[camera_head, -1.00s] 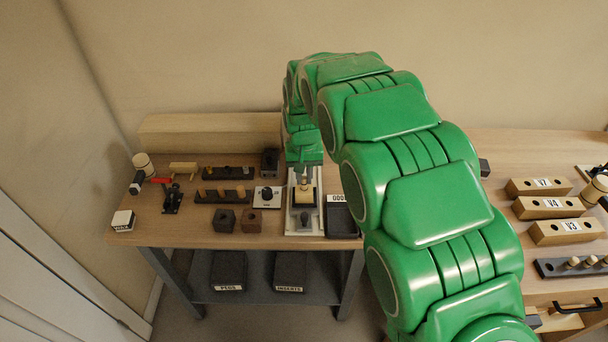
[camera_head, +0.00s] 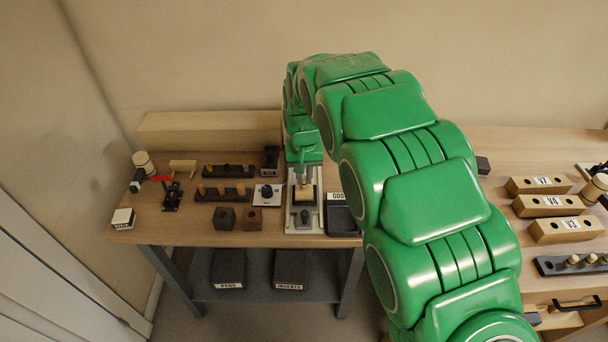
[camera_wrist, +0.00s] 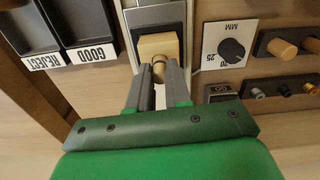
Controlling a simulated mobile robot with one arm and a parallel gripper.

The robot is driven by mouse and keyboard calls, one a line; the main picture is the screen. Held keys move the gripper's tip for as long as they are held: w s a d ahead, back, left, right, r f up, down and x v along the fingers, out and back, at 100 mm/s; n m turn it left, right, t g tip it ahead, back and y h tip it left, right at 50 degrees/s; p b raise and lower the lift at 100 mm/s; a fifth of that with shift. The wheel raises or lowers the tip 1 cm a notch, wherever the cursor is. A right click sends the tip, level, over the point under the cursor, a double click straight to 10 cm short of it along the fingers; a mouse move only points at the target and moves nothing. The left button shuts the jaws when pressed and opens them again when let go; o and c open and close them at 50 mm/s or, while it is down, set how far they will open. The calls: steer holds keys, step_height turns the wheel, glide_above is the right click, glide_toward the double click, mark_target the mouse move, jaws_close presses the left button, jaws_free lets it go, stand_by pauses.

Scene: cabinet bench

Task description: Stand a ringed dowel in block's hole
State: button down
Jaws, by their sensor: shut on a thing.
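A pale wooden block (camera_head: 304,196) sits in a dark-framed fixture (camera_head: 291,222) at the right of the left bench's working area. It also shows in the wrist view (camera_wrist: 158,43). My gripper (camera_wrist: 159,74) is shut on a short brown dowel (camera_wrist: 160,66), held between the two grey fingers. The dowel's end overlaps the block's near edge in the wrist view. I cannot tell whether it is in the hole, and the hole is hidden. A ring on the dowel cannot be clearly made out. In the head view my gripper (camera_head: 305,180) is just above the block.
Beside the fixture are GOOD (camera_wrist: 92,40) and REJECT (camera_wrist: 38,48) trays on one side and a white dial plate marked MM (camera_wrist: 229,43) on the other. Dark racks of pegs (camera_head: 223,194) and two dark blocks (camera_head: 224,217) stand left of the fixture.

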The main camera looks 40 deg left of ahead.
steer(key=shift+f, duration=0.2)
stand_by(0.4)
steer(key=c, duration=0.8)
jaws_free()
steer(key=shift+r, duration=3.5)
